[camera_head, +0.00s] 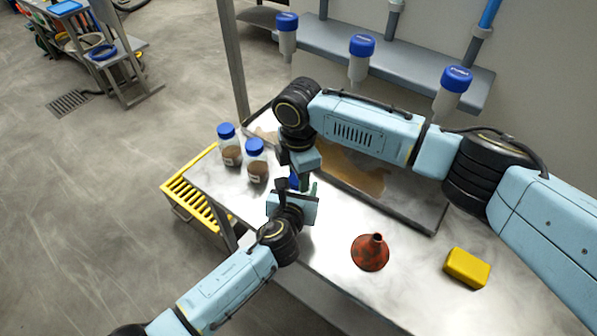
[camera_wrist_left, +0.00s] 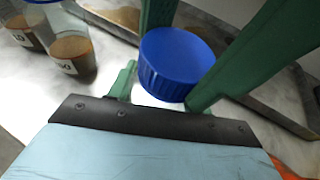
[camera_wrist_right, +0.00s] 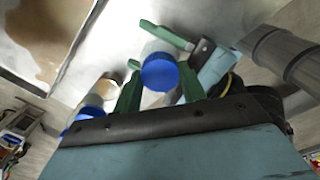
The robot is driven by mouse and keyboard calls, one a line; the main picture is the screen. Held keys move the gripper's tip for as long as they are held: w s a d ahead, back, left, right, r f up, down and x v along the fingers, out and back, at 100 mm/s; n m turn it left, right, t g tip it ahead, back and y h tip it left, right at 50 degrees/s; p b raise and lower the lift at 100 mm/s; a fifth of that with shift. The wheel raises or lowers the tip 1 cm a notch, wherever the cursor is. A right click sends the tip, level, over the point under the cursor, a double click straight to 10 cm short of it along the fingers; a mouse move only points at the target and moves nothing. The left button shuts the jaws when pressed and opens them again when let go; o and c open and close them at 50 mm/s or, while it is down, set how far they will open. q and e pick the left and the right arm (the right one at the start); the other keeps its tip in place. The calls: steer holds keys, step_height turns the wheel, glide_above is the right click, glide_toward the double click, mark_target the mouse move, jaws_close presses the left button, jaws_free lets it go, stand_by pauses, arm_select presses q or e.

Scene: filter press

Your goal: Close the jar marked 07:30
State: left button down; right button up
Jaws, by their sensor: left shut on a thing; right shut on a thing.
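My right gripper (camera_head: 297,177) comes down from above and is shut on a blue lid (camera_wrist_left: 176,62). The lid also shows between its green fingers in the right wrist view (camera_wrist_right: 160,73). My left gripper (camera_head: 298,192) is close below, shut on the pale, clear jar (camera_wrist_right: 153,48) under that lid. The lid sits at the jar's mouth; I cannot tell whether it is screwed tight. The jar's label is hidden, so I cannot read its mark. Both grippers are over the table, mostly hiding the jar in the head view.
Two blue-lidded jars with brown contents (camera_head: 230,150) (camera_head: 257,166) stand left on the metal table (camera_head: 330,245). A dark-rimmed tray (camera_head: 400,212) with brown stuff lies behind. A red funnel (camera_head: 370,253) and yellow block (camera_head: 466,268) are to the right. Blue-capped containers (camera_head: 361,60) line the wall shelf.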

steer(key=o, duration=1.1)
steer(key=shift+r, duration=2.25)
steer(key=shift+r, duration=0.1)
steer(key=shift+c, duration=0.3)
steer(key=r+n, duration=0.2)
steer(key=n, duration=0.1)
steer(key=r+n, duration=0.1)
steer(key=n, duration=0.2)
steer(key=shift+r, duration=0.15)
